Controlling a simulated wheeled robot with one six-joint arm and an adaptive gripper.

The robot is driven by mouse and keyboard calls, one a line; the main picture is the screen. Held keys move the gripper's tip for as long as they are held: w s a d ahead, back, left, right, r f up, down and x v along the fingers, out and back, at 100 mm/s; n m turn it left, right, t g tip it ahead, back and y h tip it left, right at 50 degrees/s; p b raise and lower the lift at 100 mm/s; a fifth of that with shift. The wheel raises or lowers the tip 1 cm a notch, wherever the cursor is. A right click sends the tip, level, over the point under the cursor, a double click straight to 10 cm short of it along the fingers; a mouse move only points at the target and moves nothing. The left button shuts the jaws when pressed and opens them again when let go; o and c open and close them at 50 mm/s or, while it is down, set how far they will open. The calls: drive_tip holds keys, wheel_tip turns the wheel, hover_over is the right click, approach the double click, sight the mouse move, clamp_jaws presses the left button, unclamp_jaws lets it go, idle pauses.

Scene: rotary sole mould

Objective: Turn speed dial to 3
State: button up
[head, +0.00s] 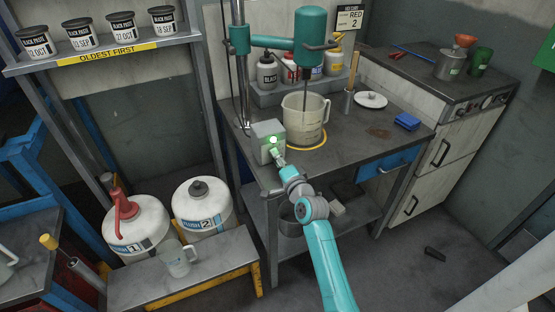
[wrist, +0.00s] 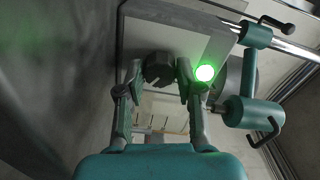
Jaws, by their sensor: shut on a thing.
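The grey control box (head: 266,131) stands at the left front of the mixing bench, with a green light (head: 273,139) lit on its face. My gripper (head: 278,156) reaches up to the front of the box. In the wrist view, the dark round speed dial (wrist: 157,68) sits between the two fingertips of my gripper (wrist: 160,76), which is shut on it. The green light (wrist: 205,73) glows just right of the right finger. The dial is hidden by my gripper in the head view, and its pointer and numbers cannot be read.
A beaker (head: 306,116) stands under the teal mixer (head: 309,38), right of the box. A blue sponge (head: 407,121) and a white lid (head: 370,99) lie farther right. Several bottles stand behind. The bench (head: 345,150) is clear right of my gripper.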

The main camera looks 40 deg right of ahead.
drive_tip(key=shift+f, duration=0.1)
drive_tip(key=o, duration=1.2)
drive_tip(key=shift+c, duration=0.2)
drive_tip(key=v, duration=1.2)
